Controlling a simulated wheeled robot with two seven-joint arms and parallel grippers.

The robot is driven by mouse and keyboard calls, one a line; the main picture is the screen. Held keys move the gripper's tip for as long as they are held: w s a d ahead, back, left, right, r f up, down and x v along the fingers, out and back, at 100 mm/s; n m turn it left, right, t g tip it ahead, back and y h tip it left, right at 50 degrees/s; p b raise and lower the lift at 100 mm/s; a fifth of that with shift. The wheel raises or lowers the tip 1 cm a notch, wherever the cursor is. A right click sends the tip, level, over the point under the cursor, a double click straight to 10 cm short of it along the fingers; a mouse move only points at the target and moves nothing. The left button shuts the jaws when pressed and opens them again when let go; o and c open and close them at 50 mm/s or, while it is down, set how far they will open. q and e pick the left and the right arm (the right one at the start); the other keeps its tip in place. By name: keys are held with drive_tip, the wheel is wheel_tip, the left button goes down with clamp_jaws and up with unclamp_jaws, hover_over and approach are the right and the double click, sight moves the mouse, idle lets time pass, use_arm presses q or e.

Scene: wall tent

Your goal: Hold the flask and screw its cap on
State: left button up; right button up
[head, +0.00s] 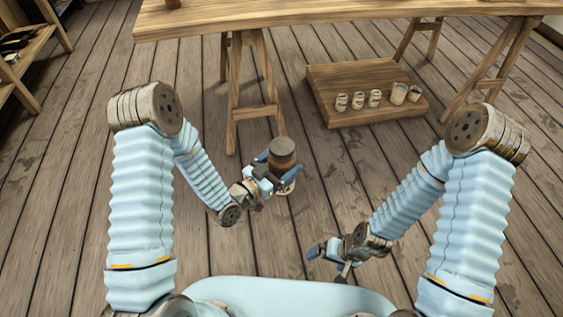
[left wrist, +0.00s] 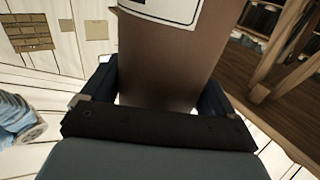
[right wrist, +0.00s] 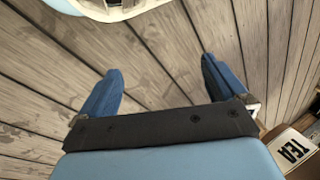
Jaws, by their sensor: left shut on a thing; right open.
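The flask (head: 283,158) is a brown cylinder with a flat, lighter brown top, held in the air above the plank floor left of the picture's middle. In the left wrist view its brown body (left wrist: 165,60) carries a white label with a dark border. My left gripper (head: 270,178) is shut on it, one finger on each side of the body. I cannot tell a separate cap from the flask's top. My right gripper (head: 330,258) is open and empty, lower and to the right of the flask. The right wrist view shows only floor between its fingers (right wrist: 155,92).
A wooden trestle table (head: 340,17) stands ahead. A low wooden platform (head: 330,80) under it bears several small tins and cups (head: 374,98). A shelf (head: 30,50) is at the far left. A box marked TEA (right wrist: 292,150) shows in the right wrist view. Floor between is clear.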

use_arm(q)
drive_tip(key=w+a+r+n+t+y, duration=0.2)
drive_tip(key=a+n+t+y, duration=0.2)
drive_tip(key=a+n+y, duration=0.4)
drive_tip(key=a+y, duration=0.3)
drive_tip(key=a, duration=0.4)
drive_tip(key=shift+a+y, duration=0.3)
drive_tip(key=shift+a, duration=0.1)
drive_tip(key=shift+r, duration=0.1)
use_arm(e)
drive_tip(key=shift+c, duration=0.3)
